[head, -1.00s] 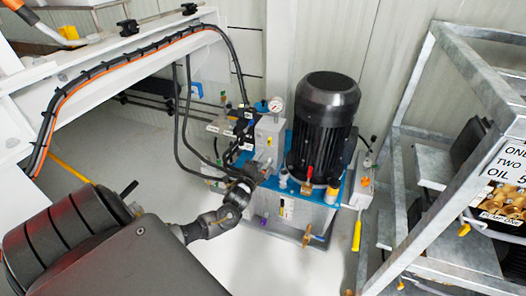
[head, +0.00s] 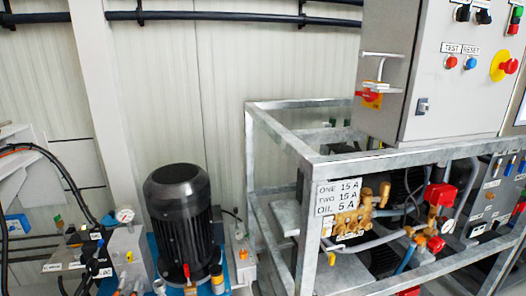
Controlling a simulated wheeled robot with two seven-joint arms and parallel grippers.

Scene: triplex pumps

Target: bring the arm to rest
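Neither of my arms nor grippers shows in the head view now. The hydraulic unit stands at the lower left, with a black motor (head: 180,222), a round pressure gauge (head: 125,215) and a grey valve block (head: 128,250). The spot on the unit where an arm reached earlier is partly cut off by the bottom edge.
A galvanised steel frame (head: 285,130) fills the right side. It carries a grey control cabinet (head: 455,95) with buttons, and brass pump fittings (head: 352,215) beside a white label sign (head: 338,196). Black pipes (head: 230,16) run along the wall.

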